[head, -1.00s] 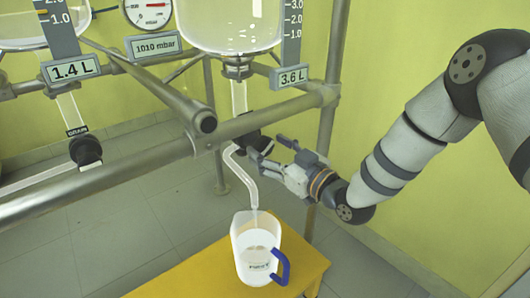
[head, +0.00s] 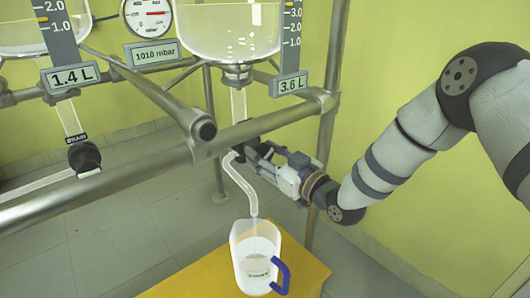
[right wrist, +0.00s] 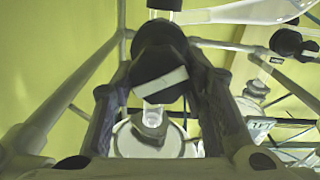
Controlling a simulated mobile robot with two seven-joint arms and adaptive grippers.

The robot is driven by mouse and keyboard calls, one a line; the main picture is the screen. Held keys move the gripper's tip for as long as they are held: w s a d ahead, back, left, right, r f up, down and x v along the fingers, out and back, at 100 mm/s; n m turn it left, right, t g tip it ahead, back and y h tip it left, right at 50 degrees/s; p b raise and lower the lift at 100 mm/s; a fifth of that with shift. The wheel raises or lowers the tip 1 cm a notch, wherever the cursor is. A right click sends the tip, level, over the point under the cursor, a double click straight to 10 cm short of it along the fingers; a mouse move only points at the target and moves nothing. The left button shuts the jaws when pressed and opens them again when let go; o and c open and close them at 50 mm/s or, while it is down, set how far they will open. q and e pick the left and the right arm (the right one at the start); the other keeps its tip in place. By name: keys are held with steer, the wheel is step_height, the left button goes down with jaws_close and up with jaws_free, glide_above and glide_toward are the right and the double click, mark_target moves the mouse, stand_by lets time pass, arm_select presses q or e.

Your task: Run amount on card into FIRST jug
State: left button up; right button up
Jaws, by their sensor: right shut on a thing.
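The clear jug marked FIRST (head: 245,262), with a blue handle, stands upright below the bent glass spout (head: 241,182) of the right-hand vessel (head: 228,38). Pale liquid shows in the jug; whether a stream falls from the spout is hard to tell. The vessel's display (head: 288,85) reads 3.6 L. My right gripper (head: 252,150) is shut on the black valve knob at the spout's top. In the right wrist view the black knob (right wrist: 160,68), with a white stripe, sits between the fingers. My left gripper and the card are not in view.
The jug stands on a yellow stool (head: 202,277). A grey pipe frame (head: 105,183) crosses in front of the vessels. At left, another vessel has a 1.4 L display (head: 71,76) and a drain valve (head: 84,157). A pressure gauge (head: 148,16) sits above a 1010 mbar display (head: 154,54).

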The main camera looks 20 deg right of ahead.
steer(key=m+p, duration=0.1)
steer(key=m, duration=0.1)
steer(key=shift+d+r+m, duration=0.1)
steer(key=shift+m, duration=0.2)
steer(key=shift+m+p, duration=0.75)
steer(key=shift+m, duration=0.85)
steer(key=o, duration=1.1)
steer(key=shift+o, duration=0.2)
steer(key=v, duration=1.2)
